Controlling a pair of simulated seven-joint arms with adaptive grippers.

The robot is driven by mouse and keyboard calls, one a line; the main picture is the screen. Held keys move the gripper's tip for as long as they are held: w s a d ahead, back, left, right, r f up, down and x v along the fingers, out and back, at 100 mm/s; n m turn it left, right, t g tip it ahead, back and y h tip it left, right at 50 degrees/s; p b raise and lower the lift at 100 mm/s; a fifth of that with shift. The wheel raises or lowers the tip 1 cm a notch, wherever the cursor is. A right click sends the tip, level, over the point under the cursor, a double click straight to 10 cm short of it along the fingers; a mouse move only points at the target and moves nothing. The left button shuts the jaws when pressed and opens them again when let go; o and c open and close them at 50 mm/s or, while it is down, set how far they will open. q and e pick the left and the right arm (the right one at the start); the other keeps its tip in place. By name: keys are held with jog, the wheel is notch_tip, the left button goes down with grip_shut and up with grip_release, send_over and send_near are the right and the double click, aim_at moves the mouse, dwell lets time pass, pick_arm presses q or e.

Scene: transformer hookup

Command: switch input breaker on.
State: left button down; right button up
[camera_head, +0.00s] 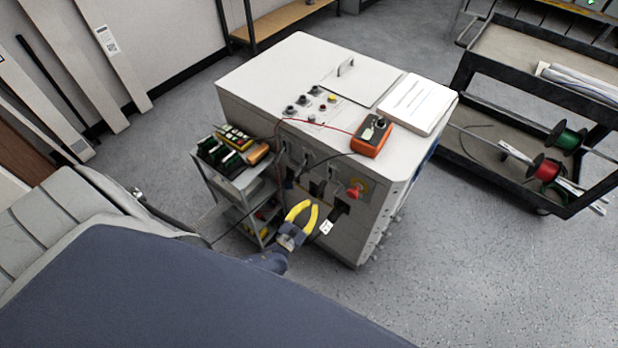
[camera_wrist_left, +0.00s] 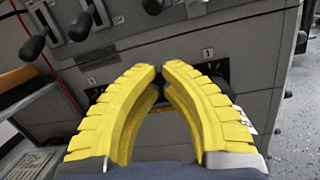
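My left gripper (camera_head: 313,204) has yellow padded fingers and is in front of the grey cabinet's (camera_head: 335,238) lower front. In the left wrist view, its fingertips (camera_wrist_left: 162,69) lean close together with a narrow gap and nothing between them. Behind them are dark recesses (camera_wrist_left: 215,70) with small number labels. Several levers with black ball knobs (camera_wrist_left: 80,26) stand above the recesses. A red rotary handle (camera_head: 354,190) on a yellow plate is on the cabinet's front, at right. I cannot tell which control is the input breaker. My right gripper is not in view.
An orange meter (camera_head: 371,137) and a white binder or sheet stack (camera_head: 417,104) lie on the cabinet. A small grey cart (camera_head: 240,182) with parts stands at its left. A dark cart (camera_head: 545,110) with wire spools stands at right. Floor between is clear.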

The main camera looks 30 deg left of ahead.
aim_at(320, 191)
pick_arm(q)
jog(key=shift+w+d+r, duration=0.2)
jog(key=shift+w+r, duration=0.95)
jog(key=shift+w, duration=0.05)
jog(key=shift+w+d+r, duration=0.2)
jog(key=shift+w+r, duration=0.9)
jog(key=shift+w, duration=0.1)
jog(key=shift+s, duration=0.1)
